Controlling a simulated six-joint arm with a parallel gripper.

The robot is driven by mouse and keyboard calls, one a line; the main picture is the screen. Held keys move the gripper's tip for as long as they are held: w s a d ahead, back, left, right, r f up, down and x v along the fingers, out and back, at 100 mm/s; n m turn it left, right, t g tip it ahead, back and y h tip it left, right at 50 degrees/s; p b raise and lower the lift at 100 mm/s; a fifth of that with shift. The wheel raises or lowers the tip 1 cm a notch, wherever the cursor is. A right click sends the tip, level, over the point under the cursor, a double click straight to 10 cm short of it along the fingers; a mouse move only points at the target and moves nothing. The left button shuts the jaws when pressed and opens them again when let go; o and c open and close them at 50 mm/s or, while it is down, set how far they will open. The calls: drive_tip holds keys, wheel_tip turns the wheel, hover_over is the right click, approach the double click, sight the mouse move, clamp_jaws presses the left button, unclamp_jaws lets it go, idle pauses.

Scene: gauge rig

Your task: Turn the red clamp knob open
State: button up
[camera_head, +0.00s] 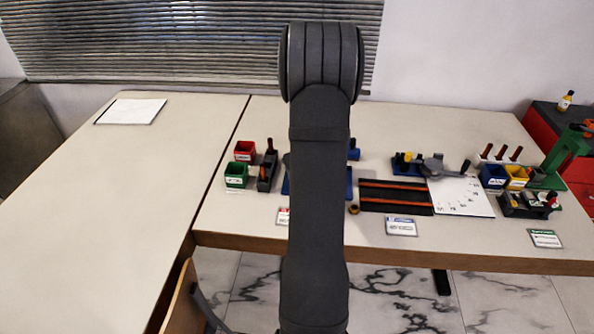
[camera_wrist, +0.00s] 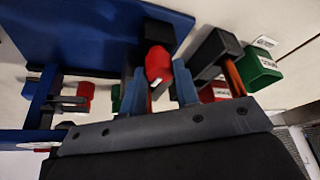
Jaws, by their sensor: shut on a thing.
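The red clamp knob (camera_wrist: 158,64) shows in the wrist view, in front of a black block on a blue base plate (camera_wrist: 75,28). My gripper (camera_wrist: 157,78) has its two blue-tipped fingers on either side of the knob and is shut on it. A small white mark shows on the knob's near end. In the head view my arm hides the knob and the gripper. Only edges of the blue base (camera_head: 348,183) show beside the arm there.
In the wrist view a black holder (camera_wrist: 213,50), a green bin (camera_wrist: 263,70) and a red bin (camera_wrist: 214,92) stand close at right. Another red part (camera_wrist: 86,92) is at left. In the head view a black tray with orange strips (camera_head: 395,197) lies right of my arm. The left table is mostly clear.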

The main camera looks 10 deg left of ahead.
drive_tip(key=shift+d+n+y, duration=0.1)
drive_tip(key=shift+n+y, duration=0.2)
drive_tip(key=shift+n, duration=0.8)
drive_tip(key=shift+g, duration=0.3)
drive_tip(key=o, duration=1)
drive_tip(key=shift+c, duration=0.2)
